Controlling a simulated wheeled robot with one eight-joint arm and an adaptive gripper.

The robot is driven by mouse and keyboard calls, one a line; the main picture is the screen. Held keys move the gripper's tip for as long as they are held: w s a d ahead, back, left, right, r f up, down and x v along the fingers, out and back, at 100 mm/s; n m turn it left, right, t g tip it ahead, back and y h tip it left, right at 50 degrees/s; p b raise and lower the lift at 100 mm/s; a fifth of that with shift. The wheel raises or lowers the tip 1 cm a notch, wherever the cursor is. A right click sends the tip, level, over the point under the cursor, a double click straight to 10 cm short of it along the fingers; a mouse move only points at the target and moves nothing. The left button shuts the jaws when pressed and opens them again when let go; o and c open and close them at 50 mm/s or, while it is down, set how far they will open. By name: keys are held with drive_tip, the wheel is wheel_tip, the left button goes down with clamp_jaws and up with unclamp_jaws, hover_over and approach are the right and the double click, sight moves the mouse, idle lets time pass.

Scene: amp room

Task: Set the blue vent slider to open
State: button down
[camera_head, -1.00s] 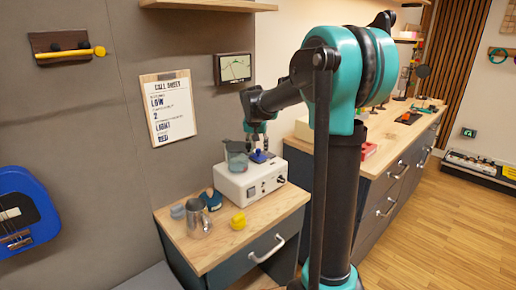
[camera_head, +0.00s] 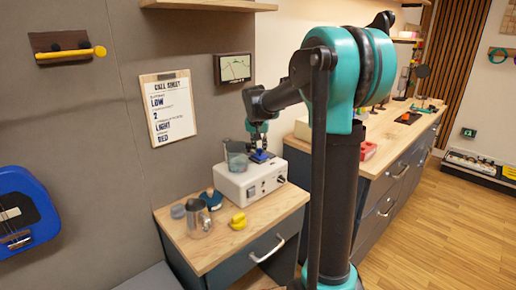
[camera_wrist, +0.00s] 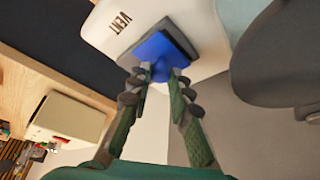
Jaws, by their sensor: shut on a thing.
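The blue vent slider (camera_head: 261,155) sits on top of the white amp box (camera_head: 249,184). In the wrist view the blue slider (camera_wrist: 158,48) stands in a dark slot plate (camera_wrist: 181,38) beside the word VENT. My gripper (camera_head: 259,145) reaches down from above to the slider. In the wrist view the fingertips of my gripper (camera_wrist: 154,76) are closed together on the slider's near end. The fingers partly hide the slider, and its exact place along the slot is hard to tell.
A grey-teal cup (camera_head: 237,156) stands on the box close left of my gripper. A metal mug (camera_head: 199,221) and a yellow object (camera_head: 238,221) stand on the wooden cabinet top (camera_head: 215,246). A call sheet (camera_head: 170,108) hangs on the wall. A long counter (camera_head: 375,150) lies to the right.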

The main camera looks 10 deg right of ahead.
sight(268, 152)
drive_tip(key=d, duration=0.1)
drive_tip(key=w+d, duration=0.2)
drive_tip(key=shift+w+d, duration=0.25)
drive_tip(key=shift+d, duration=0.1)
drive_tip(key=shift+r, duration=0.1)
drive_tip(key=c, duration=1.4)
unclamp_jaws()
drive_tip(key=shift+d, duration=0.1)
drive_tip(key=v, duration=1.2)
drive_tip(key=s+d+f+n+y, duration=0.1)
drive_tip(key=s+f+n, duration=0.3)
drive_tip(key=s+f, duration=2.4)
drive_tip(key=s, duration=0.4)
drive_tip(key=shift+s+y, duration=0.15)
drive_tip(key=shift+y, duration=0.15)
